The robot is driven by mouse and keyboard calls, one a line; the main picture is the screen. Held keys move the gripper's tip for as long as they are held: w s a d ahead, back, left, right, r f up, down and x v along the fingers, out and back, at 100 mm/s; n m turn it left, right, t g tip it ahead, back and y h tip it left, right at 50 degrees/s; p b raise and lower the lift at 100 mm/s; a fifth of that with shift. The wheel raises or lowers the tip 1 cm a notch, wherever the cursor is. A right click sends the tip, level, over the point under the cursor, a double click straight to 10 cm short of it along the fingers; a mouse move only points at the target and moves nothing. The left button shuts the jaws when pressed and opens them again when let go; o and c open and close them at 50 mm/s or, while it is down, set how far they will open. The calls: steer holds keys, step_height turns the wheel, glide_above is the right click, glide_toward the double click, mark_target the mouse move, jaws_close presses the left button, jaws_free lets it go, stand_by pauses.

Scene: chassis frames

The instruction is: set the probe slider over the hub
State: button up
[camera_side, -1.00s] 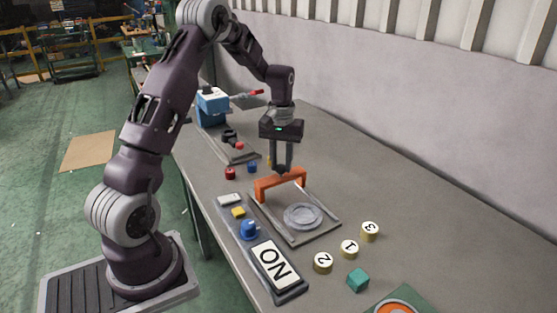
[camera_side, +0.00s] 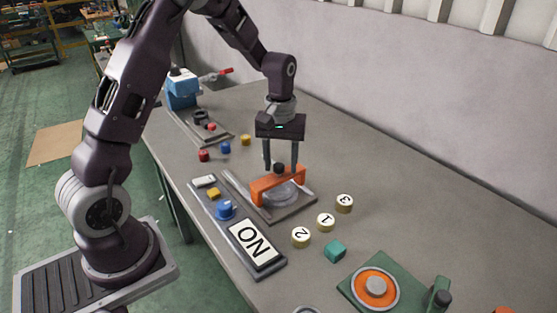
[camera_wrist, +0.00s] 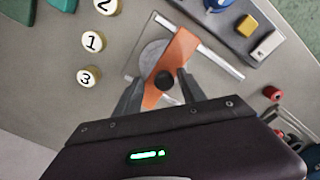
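The probe slider is an orange bridge (camera_side: 264,190) with a black knob on top; it also shows in the wrist view (camera_wrist: 181,47). It spans the rails of a grey base plate (camera_side: 304,205). The hub, a round grey disc (camera_side: 283,197), lies on the plate beneath the bridge, partly hidden by it. In the wrist view the disc (camera_wrist: 150,56) shows mostly left of the bridge; exact centring is hard to tell. My gripper (camera_side: 281,169) is open, its fingers on either side of the knob (camera_wrist: 165,81) with gaps showing.
Numbered discs (camera_side: 325,222) and a teal cube (camera_side: 335,251) stand to the right. A green base with an orange ring (camera_side: 374,289) is nearer. A blue machine (camera_side: 182,91) stands behind.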

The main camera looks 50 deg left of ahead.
steer(key=shift+a, duration=0.15)
steer(key=shift+r, duration=0.4)
step_height(320, 180, up, 6)
steer(key=shift+r, duration=0.15)
steer(key=s+d+r+m+t, duration=0.2)
steer(key=s+d+r, duration=0.2)
steer(key=s+r, duration=0.2)
steer(key=s+d+r+m+t, duration=0.1)
steer(key=s+d+r+m, duration=0.25)
steer(key=s+r, duration=0.2)
steer(key=s+d+m+t, duration=0.2)
steer(key=s+d+m, duration=0.1)
steer(key=s, duration=1)
steer(key=shift+d+f+t, duration=0.3)
steer(key=shift+d+f, duration=0.05)
steer(key=shift+f, duration=0.05)
